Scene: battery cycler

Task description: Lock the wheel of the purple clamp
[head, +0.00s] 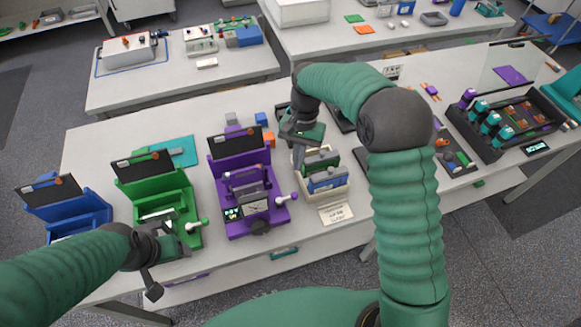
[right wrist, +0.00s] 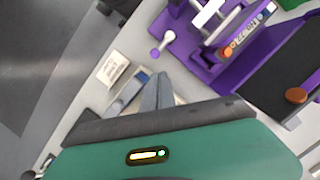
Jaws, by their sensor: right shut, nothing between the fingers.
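The purple clamp (head: 232,172) stands on the white bench, left of centre in the head view. My right gripper (head: 298,163) is shut and empty, behind and right of the clamp, above the battery tray. Its fingers (right wrist: 163,82) point up in the wrist view. My left gripper (head: 171,271) is open and empty before the green clamp.
A green clamp (head: 150,185) and a blue clamp (head: 68,209) stand to the left. A cream tray (head: 321,195) with a green and a blue block is close to the purple clamp's right. A white label card (head: 336,213) lies before it. A black bin (head: 480,145) stands far right.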

